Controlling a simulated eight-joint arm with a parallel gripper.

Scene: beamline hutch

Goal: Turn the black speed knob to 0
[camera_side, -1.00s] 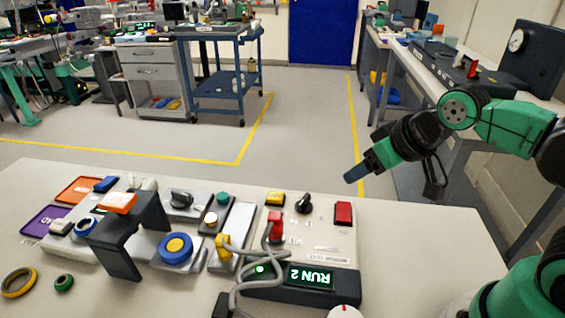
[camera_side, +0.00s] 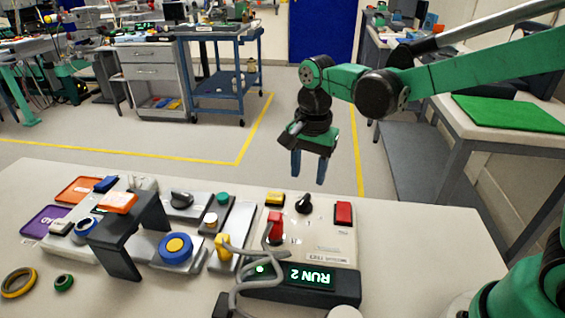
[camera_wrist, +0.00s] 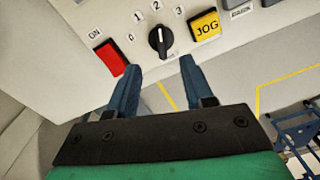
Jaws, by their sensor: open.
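The black speed knob (camera_side: 304,203) stands on a white control panel (camera_side: 330,240) on the table. In the wrist view the knob (camera_wrist: 160,40) has a white pointer line, with marks 0, 1, 2 and 3 around it; the line points up, near the 2. My gripper (camera_side: 308,178) hangs above the back of the panel, fingers down. In the wrist view its two blue fingers (camera_wrist: 158,78) are apart and empty, with the knob beyond the gap between them. A display (camera_side: 311,277) reads RUN 2, upside down in the side view.
Beside the knob are a red ON switch (camera_wrist: 110,57) and a yellow JOG button (camera_wrist: 206,25). A dark bridge-shaped stand (camera_side: 125,235) rises further left. The table's right side is clear.

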